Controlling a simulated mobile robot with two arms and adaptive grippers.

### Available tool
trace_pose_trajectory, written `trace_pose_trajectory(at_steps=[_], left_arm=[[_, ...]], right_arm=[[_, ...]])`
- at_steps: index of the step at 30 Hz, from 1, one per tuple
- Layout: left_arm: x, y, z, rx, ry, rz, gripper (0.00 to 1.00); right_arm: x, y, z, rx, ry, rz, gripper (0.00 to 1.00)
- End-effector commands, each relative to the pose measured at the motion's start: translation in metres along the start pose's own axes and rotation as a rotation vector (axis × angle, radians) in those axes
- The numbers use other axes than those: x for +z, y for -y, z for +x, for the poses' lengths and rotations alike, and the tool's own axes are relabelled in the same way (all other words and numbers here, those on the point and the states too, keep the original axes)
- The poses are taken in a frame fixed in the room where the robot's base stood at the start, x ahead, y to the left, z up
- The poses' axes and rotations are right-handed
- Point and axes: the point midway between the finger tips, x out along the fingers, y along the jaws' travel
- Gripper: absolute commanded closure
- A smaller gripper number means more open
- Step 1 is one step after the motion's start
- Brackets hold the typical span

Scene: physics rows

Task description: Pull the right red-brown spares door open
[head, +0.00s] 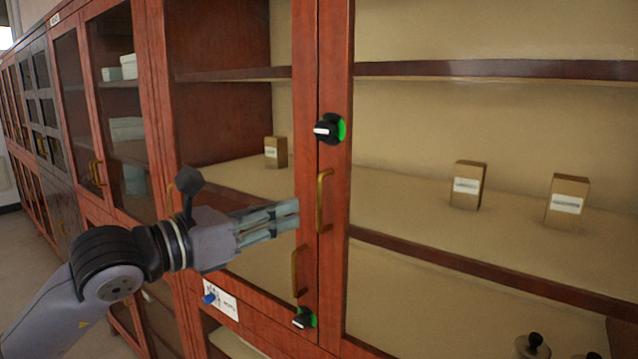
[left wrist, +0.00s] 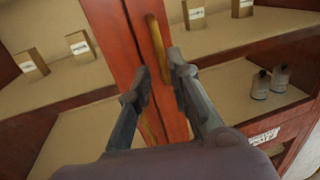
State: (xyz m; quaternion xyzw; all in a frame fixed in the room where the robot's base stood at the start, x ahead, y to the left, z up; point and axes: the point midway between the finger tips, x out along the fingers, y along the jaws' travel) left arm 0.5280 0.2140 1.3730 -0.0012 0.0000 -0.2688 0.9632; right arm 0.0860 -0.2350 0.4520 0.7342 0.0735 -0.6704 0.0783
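The right red-brown door (head: 336,60) is a glazed wooden door that looks closed against the left door's stile (head: 305,60). Its upright brass handle (head: 323,200) is near the seam; in the left wrist view the handle (left wrist: 158,48) lies ahead, between the lines of the two fingers. My left gripper (head: 292,220) points at the door edges, just left of that handle in the head view. In the left wrist view its fingers (left wrist: 158,70) are apart with nothing held. Whether they touch the handle I cannot tell. My right gripper is not in view.
The left door has its own brass handle (head: 298,270), lower down. A black knob with green (head: 329,129) sits above the right handle, another knob (head: 304,318) below the left one. Small boxes (head: 467,185) and bottles (left wrist: 270,83) stand on shelves inside. More cabinets (head: 75,110) continue leftward.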

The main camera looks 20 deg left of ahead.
Motion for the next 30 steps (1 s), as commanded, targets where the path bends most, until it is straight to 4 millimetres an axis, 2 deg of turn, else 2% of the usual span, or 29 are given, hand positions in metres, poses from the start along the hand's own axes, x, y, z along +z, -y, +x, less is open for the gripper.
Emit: trace_pose_trajectory(at_steps=[1, 6, 13, 18, 25, 30], left_arm=[[0.007, 0.0, 0.011, -0.003, 0.002, -0.006, 0.82], [0.006, 0.0, 0.046, -0.002, 0.001, -0.006, 0.82], [0.003, -0.001, 0.077, 0.0, 0.0, -0.003, 0.82], [0.0, 0.0, 0.085, 0.0, 0.0, -0.001, 0.82], [-0.001, 0.0, 0.086, 0.0, 0.0, 0.0, 0.82], [-0.001, 0.0, 0.085, 0.0, 0.0, -0.001, 0.92]], right_arm=[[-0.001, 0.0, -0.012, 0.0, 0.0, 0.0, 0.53], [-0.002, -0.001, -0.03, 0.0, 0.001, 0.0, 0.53], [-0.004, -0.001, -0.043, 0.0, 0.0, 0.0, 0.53], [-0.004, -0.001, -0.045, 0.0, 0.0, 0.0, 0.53], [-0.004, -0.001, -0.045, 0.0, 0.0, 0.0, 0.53], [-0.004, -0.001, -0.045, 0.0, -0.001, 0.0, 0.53]])
